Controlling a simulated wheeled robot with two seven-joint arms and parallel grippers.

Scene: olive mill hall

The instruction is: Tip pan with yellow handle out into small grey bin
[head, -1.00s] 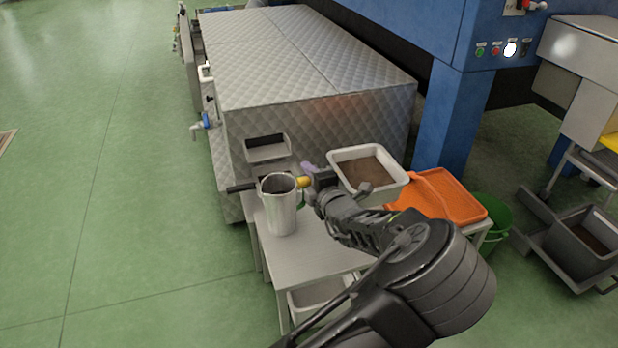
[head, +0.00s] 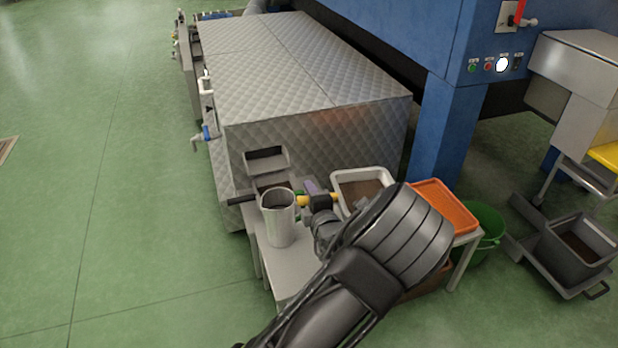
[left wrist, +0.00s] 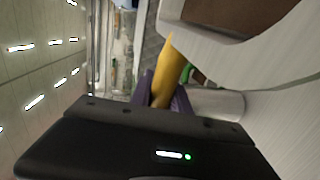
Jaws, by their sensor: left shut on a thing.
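My left gripper (head: 318,198) is shut on the yellow handle (head: 304,201), just right of a steel jug (head: 279,222). In the left wrist view its purple fingers close around the yellow handle (left wrist: 168,75). I cannot make out the pan's body; the jug, gripper and arm hide much around the handle. A small grey bin (head: 268,178) seems to stand behind the jug, under a grey chute-like piece on the quilted metal machine, partly hidden. My right gripper is not in view.
A white tub (head: 337,175) with brown contents stands right of the gripper, partly behind my arm. An orange tray (head: 446,203) lies right of it, and a green bucket (head: 487,232) stands on the floor. A dark handle (head: 240,199) sticks out left of the jug. The left floor is clear.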

